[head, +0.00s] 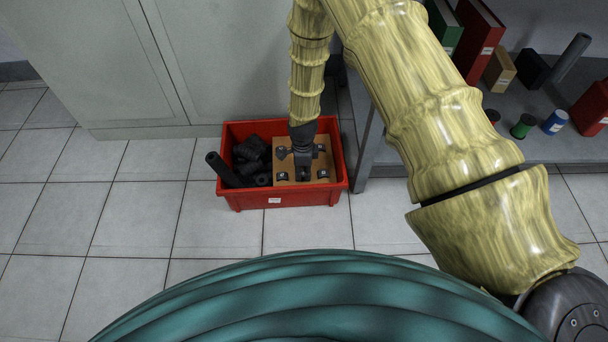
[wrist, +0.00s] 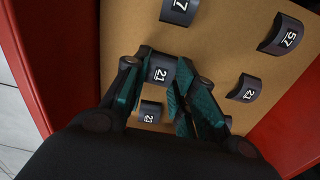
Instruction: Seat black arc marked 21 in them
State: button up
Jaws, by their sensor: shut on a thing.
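A black arc marked 21 (wrist: 161,70) lies between the fingers of my gripper (wrist: 158,84) in the wrist view. My gripper is shut on it. The arc is at the brown board (wrist: 215,35); I cannot tell whether it touches the board or is slightly raised. Another black arc, which also seems marked 21 (wrist: 245,89), lies to the right on the board. In the head view my gripper (head: 302,164) reaches down into the red crate (head: 262,197) over the board (head: 320,166), and hides the held arc.
Other dark arcs on the board are one marked 57 (wrist: 284,34), one ending in 7 (wrist: 180,9) and one below my gripper (wrist: 150,112). Black parts (head: 251,156) and a black tube (head: 222,168) fill the crate's left side. A grey shelf (head: 400,160) stands close right; the left floor is clear.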

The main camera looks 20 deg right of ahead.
jog(key=shift+r+p, duration=1.95)
jog(key=shift+r, duration=0.4)
